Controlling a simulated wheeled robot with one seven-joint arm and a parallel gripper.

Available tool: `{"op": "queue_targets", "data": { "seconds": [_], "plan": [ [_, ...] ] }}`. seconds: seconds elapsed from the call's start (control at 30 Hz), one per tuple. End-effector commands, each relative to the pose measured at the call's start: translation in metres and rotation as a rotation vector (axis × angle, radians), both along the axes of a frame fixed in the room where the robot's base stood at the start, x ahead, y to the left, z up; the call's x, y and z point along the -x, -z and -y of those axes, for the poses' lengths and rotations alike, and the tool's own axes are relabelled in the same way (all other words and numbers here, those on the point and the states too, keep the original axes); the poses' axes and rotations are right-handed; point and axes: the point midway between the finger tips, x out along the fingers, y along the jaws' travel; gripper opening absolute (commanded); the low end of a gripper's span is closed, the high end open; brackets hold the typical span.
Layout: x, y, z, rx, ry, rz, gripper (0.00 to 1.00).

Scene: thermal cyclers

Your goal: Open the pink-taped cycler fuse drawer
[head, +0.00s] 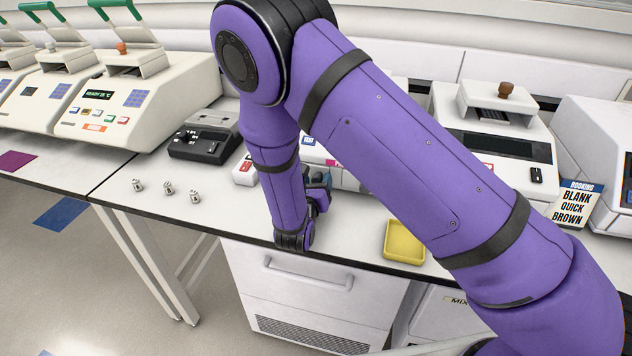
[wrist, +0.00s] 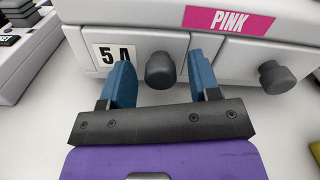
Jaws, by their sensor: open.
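In the wrist view, a pale cycler front carries a pink tape (wrist: 228,20) reading "PINK". Below it are two drawer fronts with round dark grey knobs. The left drawer (wrist: 137,42) bears a "5 A" label (wrist: 114,54), and its knob (wrist: 160,70) shows between my fingers. The right knob (wrist: 276,77) is on the other drawer, right of my gripper. My gripper (wrist: 163,82) is open, with one blue finger on each side of the left knob. I cannot tell whether the fingers touch it. In the head view my arm hides most of this cycler (head: 345,181).
In the head view, a yellow tray (head: 404,242) lies near the bench's front edge. Several small metal pieces (head: 168,187) stand left on the bench. A dark device (head: 204,141) sits behind them. A "BOOKING" sign (head: 575,203) stands at right.

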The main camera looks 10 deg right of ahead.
Motion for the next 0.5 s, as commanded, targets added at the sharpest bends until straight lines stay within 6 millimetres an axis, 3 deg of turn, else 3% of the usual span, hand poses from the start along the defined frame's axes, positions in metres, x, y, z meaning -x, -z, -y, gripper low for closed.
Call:
{"op": "queue_targets", "data": {
  "seconds": [0.07,0.3,0.5],
  "plan": [
    [0.0001,0.0000,0.0000,0.000,0.000,0.000,0.54],
    [0.0003,0.0000,-0.0001,0.000,0.000,0.000,0.00],
    [0.0086,0.0003,-0.0044,0.001,-0.003,-0.001,0.00]
  ]
}}
